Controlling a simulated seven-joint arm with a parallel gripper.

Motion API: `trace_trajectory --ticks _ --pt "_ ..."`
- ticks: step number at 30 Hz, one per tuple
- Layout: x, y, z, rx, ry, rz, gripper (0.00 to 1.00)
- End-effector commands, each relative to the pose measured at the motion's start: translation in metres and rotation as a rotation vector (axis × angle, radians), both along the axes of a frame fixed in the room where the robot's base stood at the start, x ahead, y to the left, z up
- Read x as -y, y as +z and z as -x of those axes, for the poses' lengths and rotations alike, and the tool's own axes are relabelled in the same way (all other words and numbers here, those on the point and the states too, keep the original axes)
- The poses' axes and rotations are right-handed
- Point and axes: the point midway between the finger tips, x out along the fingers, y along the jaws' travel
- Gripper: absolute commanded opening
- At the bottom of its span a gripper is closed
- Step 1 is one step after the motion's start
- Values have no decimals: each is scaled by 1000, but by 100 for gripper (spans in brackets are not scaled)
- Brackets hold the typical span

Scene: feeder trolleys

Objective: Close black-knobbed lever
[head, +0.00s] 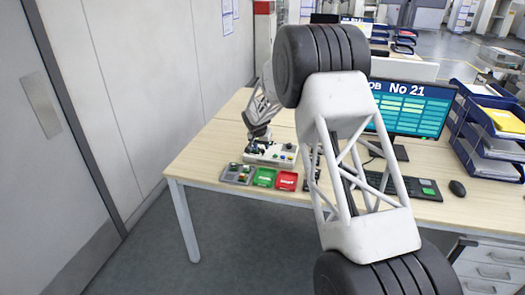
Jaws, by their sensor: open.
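A white device (272,158) with several small coloured knobs or parts on its top sits on the wooden desk, left of the monitor. My gripper (257,139) is small in the picture and hangs over the back left part of this device, fingers down and open. I cannot tell whether it touches anything. The black-knobbed lever cannot be picked out clearly; dark parts near the gripper are too small to tell apart, and the gripper hides some of the device.
In front of the device lie a grey tray (237,181) with parts, a green tray (264,184) and a red tray (287,187). A monitor (412,105), keyboard (400,184), mouse (457,188) and blue letter trays (480,150) stand to the right. The desk's left end is clear.

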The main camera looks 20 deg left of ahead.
Motion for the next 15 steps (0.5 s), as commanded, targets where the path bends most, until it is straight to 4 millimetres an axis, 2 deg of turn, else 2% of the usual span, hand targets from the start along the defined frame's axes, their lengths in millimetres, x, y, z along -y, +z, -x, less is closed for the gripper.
trace_trajectory --ticks 6,15 --pt "1 -23 -9 -2 -1 0 47" --pt "1 -40 -17 0 0 0 47"
